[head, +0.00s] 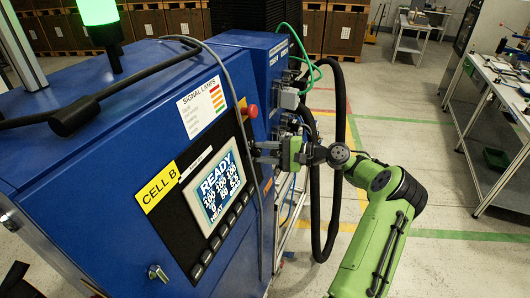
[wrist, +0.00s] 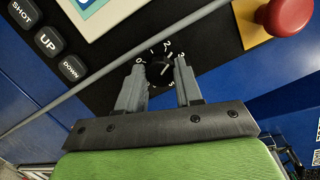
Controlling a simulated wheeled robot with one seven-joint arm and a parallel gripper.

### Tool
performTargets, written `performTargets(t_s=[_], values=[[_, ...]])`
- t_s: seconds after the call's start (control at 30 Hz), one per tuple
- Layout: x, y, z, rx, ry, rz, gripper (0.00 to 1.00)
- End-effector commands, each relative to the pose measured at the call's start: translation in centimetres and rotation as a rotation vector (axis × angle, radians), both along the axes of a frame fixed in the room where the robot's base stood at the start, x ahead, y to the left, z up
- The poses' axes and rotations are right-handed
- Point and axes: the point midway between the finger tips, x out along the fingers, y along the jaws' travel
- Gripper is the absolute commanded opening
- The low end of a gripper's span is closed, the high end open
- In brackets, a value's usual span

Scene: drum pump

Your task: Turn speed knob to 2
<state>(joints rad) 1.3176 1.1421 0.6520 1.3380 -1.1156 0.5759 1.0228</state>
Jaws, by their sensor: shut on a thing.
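The speed knob (wrist: 160,70) is a small black dial on the black panel in the wrist view. White numerals ring it; 0, 2, 3 and 5 can be read, with the 2 above it. The knob's pointer is too small and dark to read surely. My gripper (wrist: 158,78) has one grey finger on each side of the knob and is shut on it. In the head view my gripper (head: 268,152) is at the right edge of the blue machine's panel and hides the knob.
A red button (wrist: 287,14) on a yellow plate sits close to the upper right of the knob. A grey cable (wrist: 130,72) crosses the panel near the fingers. The lit READY screen (head: 221,188) is left of my gripper. A black hose (head: 336,170) hangs behind my wrist.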

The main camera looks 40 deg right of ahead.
Motion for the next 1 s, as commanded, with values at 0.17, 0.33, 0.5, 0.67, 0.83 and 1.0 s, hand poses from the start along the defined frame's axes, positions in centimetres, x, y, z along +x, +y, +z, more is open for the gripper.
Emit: performTargets(t_s=[0.17,0.33,0.5,0.67,0.83,1.0], values=[[0.01,-0.02,-0.12,-0.117,-0.066,0.025,0.04],[-0.01,-0.01,-0.12,-0.202,-0.116,0.044,0.04],[-0.02,-0.01,-0.1,-0.257,-0.148,0.056,0.04],[-0.02,-0.01,-0.1,-0.283,-0.163,0.062,0.04],[-0.03,-0.02,-0.09,-0.292,-0.168,0.064,0.04],[-0.03,-0.01,-0.1,-0.292,-0.168,0.064,0.04]])
